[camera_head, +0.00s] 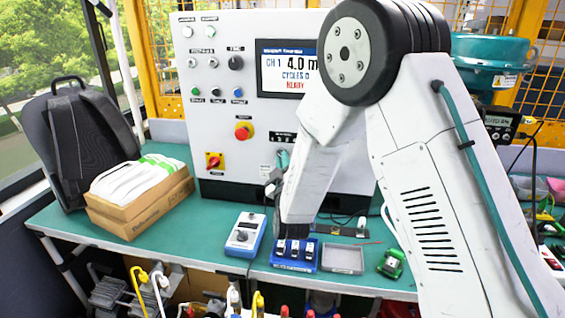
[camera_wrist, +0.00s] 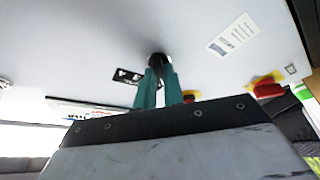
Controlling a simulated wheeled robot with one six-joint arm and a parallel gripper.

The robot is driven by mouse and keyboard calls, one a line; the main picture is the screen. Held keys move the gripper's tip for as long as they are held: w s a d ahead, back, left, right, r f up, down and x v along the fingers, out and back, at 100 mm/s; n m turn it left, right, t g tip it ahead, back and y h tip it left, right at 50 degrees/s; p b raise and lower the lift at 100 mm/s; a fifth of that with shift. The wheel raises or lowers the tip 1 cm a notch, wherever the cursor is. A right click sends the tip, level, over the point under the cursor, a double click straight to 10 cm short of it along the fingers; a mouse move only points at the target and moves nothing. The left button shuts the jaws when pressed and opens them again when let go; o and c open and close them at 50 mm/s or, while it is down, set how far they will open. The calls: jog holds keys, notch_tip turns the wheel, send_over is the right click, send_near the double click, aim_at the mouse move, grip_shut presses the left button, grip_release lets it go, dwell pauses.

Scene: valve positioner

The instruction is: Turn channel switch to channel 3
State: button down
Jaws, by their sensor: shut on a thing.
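The control panel (camera_head: 225,110) is a white box at the back of the green bench. Its screen (camera_head: 287,68) reads CH 1, 4.0 m, cycles 0 and READY. In the wrist view a black round knob (camera_wrist: 157,59) sits on the panel beside a black label (camera_wrist: 129,76); it looks like the channel switch. My gripper (camera_wrist: 160,72) has its teal fingers shut on this knob. In the head view my gripper (camera_head: 283,158) is at the panel's lower front, partly hidden by my arm, and the knob is hidden. The knob's pointer cannot be made out.
A red stop button (camera_head: 243,131) and a red-yellow switch (camera_head: 214,161) are left of my gripper. Another black knob (camera_head: 236,63) is higher up. Below stand a blue-white device (camera_head: 245,236), a blue tray (camera_head: 294,266) and a grey tray (camera_head: 343,259).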

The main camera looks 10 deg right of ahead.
jog(key=shift+m, duration=0.3)
jog(key=m+h, duration=0.2)
jog(key=m, duration=0.3)
jog(key=m+h, duration=0.3)
jog(key=m, duration=0.2)
jog(key=m+h, duration=0.3)
jog(key=m, duration=0.3)
jog(key=shift+w+a+f+g, duration=0.1)
jog(key=shift+a+f+g, duration=0.05)
jog(key=shift+a+g, duration=0.25)
jog(key=c, duration=1.5)
grip_release()
jog(key=v, duration=0.7)
jog(key=shift+s+a, duration=0.2)
jog(key=shift+s, duration=0.1)
